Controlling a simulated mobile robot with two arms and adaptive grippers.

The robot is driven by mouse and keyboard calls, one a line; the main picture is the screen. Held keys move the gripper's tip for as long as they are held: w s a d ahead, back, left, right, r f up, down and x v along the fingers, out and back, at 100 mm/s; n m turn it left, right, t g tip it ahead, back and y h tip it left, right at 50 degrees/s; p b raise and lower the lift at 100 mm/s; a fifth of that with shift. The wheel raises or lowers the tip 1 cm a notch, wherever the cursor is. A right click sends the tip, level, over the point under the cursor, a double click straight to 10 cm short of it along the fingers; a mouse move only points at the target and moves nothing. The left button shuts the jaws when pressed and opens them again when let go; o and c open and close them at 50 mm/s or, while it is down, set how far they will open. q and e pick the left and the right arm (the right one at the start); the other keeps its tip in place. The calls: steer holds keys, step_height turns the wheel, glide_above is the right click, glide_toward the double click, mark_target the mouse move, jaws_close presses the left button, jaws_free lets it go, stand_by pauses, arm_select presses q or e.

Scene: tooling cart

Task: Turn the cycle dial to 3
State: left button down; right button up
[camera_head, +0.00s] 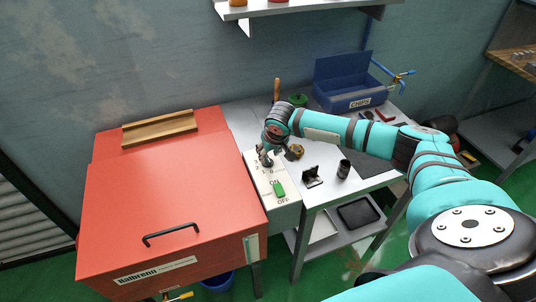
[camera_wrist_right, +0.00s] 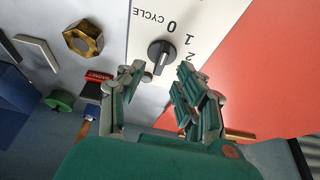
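The cycle dial (camera_wrist_right: 161,54) is a black knob on a white control panel (camera_wrist_right: 150,15), with CYCLE and the numerals 0, 1 and 2 visible beside it in the right wrist view. A 3 is not visible there. The knob's ridge runs roughly toward the 0; its exact pointing is hard to tell. My right gripper (camera_wrist_right: 160,76) is open, its fingertips apart on either side of the knob; contact cannot be told. In the head view the right gripper (camera_head: 266,157) is at the panel's (camera_head: 257,180) far end and hides the dial. My left gripper is not in view.
A green ON/OFF switch (camera_head: 279,189) sits at the panel's near end. The red machine (camera_head: 170,205) stands left of it.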

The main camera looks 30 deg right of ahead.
mark_target(268, 157)
steer(key=shift+x, duration=1.8)
jaws_close()
